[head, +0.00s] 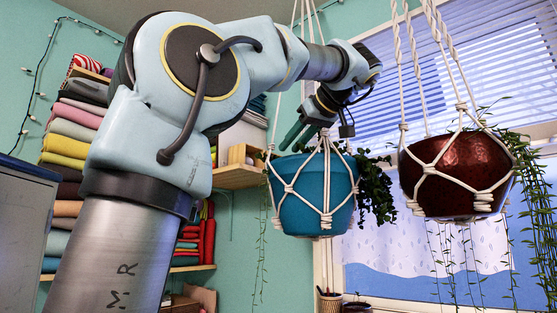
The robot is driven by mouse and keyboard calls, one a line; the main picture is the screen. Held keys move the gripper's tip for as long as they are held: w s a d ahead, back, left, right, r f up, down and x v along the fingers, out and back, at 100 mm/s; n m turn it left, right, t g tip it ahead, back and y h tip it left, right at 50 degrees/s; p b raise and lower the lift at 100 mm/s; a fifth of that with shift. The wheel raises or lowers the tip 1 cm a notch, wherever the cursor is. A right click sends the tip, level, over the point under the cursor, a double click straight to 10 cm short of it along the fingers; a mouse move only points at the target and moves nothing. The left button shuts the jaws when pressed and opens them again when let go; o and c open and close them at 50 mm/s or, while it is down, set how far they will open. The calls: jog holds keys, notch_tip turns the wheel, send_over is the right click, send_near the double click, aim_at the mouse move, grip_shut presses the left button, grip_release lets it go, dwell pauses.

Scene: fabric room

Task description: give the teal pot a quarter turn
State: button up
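The teal pot (310,190) hangs upright in a white knotted rope hanger, at the middle right of the head view. Knots and cords cross its front and gather under its base. Trailing green leaves spill over its right side. My gripper (292,138) is just above the pot's rim, by the upper cords, with its dark fingers pointing down and to the left. The fingers are small and dark here, and I cannot tell the gap between them or whether they touch the rim or a cord.
A dark red pot (455,172) hangs in a similar hanger close on the right, with long trailing vines. Behind are a window with blinds (440,85) and a wooden shelf (238,176). Stacked folded fabrics (68,145) stand at left. Hanging cords surround the gripper's space.

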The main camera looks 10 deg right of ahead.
aim_at(280, 160)
jog(key=p+x, duration=0.1)
jog(key=x, duration=0.5)
jog(key=shift+w+a+f, duration=0.1)
jog(key=shift+w+f, duration=0.1)
jog(key=shift+w, duration=0.1)
grip_shut()
dwell(1.1)
